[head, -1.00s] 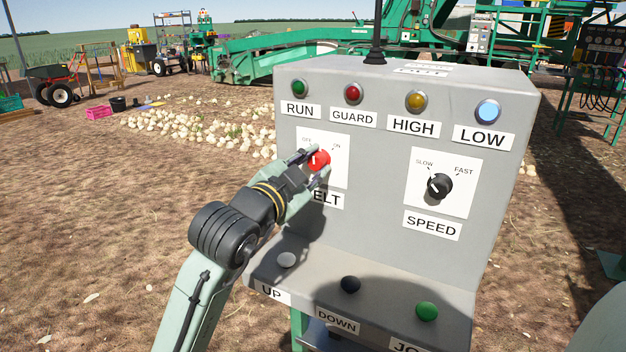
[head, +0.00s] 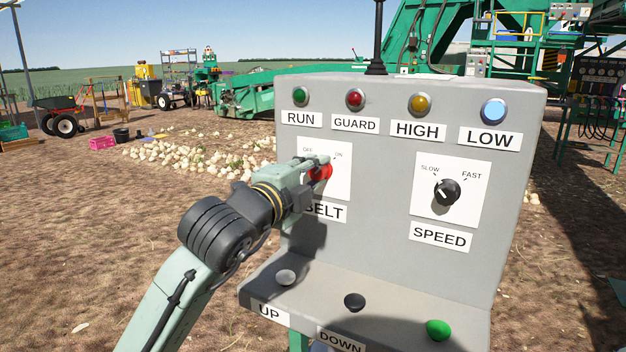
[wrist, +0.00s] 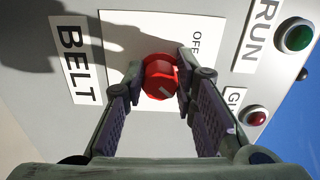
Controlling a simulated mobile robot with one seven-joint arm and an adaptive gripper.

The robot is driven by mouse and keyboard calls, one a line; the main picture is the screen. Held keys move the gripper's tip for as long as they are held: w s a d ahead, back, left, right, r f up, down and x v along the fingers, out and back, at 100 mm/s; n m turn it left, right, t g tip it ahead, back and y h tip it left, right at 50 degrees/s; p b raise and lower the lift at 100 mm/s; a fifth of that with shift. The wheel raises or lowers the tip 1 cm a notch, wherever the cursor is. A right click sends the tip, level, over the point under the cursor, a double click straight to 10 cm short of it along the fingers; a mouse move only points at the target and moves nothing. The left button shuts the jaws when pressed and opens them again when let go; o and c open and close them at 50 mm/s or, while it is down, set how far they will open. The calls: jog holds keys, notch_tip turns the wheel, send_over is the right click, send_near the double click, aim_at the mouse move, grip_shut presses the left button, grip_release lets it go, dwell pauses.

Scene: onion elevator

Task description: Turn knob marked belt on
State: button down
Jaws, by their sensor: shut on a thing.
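The red belt knob (head: 322,173) sits on a white plate (head: 340,192) marked OFF and ON, above the BELT label (head: 326,212). My gripper (head: 317,170) is at the knob, with its fingers closed around it and hiding part of it. The wrist view shows the red knob (wrist: 158,76) between the two fingers of my gripper (wrist: 160,84). A pale pointer mark shows on the knob's face there, but I cannot tell exactly which label it lines up with. ON is hidden in the wrist view.
The grey control box (head: 395,225) also carries the black speed knob (head: 446,191) to the right. Lamps stand in a row above, including RUN (head: 301,95). Grey (head: 285,277), black (head: 354,301) and green (head: 438,329) buttons sit on the lower ledge.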

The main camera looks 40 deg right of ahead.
jog(key=shift+m, duration=0.5)
jog(key=c, duration=1.3)
grip_release()
jog(key=v, duration=1.2)
